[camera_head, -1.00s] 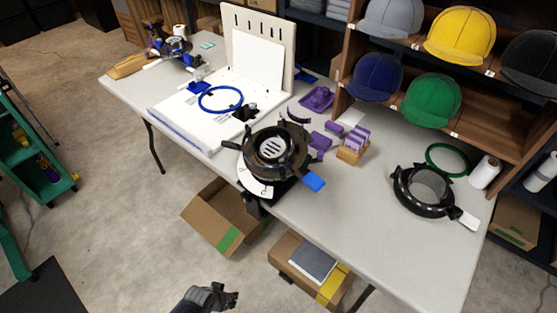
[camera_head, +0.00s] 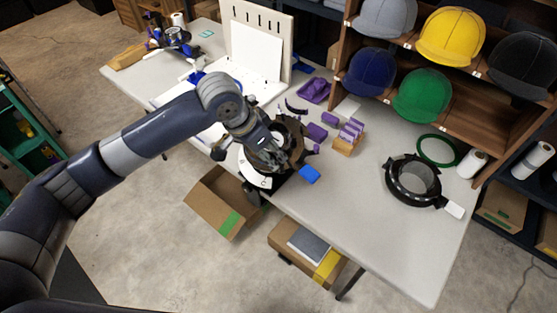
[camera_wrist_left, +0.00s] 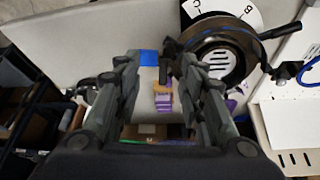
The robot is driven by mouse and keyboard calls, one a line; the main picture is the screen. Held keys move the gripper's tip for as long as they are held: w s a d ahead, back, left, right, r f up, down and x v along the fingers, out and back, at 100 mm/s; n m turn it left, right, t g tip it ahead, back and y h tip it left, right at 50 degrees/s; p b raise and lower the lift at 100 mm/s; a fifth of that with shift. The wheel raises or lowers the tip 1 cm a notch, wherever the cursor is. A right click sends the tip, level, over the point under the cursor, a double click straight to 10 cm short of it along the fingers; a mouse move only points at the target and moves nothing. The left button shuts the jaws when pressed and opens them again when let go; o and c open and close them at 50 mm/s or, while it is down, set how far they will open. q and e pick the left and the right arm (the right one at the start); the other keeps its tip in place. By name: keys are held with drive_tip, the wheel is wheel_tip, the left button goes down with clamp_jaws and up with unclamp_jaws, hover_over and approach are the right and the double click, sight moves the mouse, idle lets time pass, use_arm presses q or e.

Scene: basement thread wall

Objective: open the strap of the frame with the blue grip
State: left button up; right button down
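The frame with the blue grip is a dark round ring (camera_head: 264,158) on a stand at the table's front edge. Its blue grip (camera_head: 310,174) points to the front right. My left arm reaches over it from the left and hides part of the ring. My left gripper (camera_head: 283,154) is just above the ring's right side. In the left wrist view, the open, empty fingers (camera_wrist_left: 153,62) straddle the blue grip (camera_wrist_left: 148,57) and a dark piece beside the ring (camera_wrist_left: 222,55). I cannot tell whether they touch the frame or how the strap sits. My right gripper is out of view.
A similar black frame (camera_head: 413,181) with a white grip (camera_head: 455,209) lies on the table (camera_head: 340,225) at the right. A green ring (camera_head: 437,150) is behind it. Purple pieces and a small wooden holder (camera_head: 345,147) stand close behind the blue grip. Caps fill the shelf behind.

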sight(280, 165)
use_arm(q)
drive_tip(key=x, duration=0.3)
drive_tip(key=p+x, duration=0.1)
drive_tip(key=x, duration=0.2)
drive_tip(key=w+a+x, duration=0.1)
drive_tip(key=x, duration=0.3)
drive_tip(key=shift+w, duration=0.15)
drive_tip(key=shift+c, duration=0.6)
drive_tip(key=shift+r, duration=0.1)
clamp_jaws()
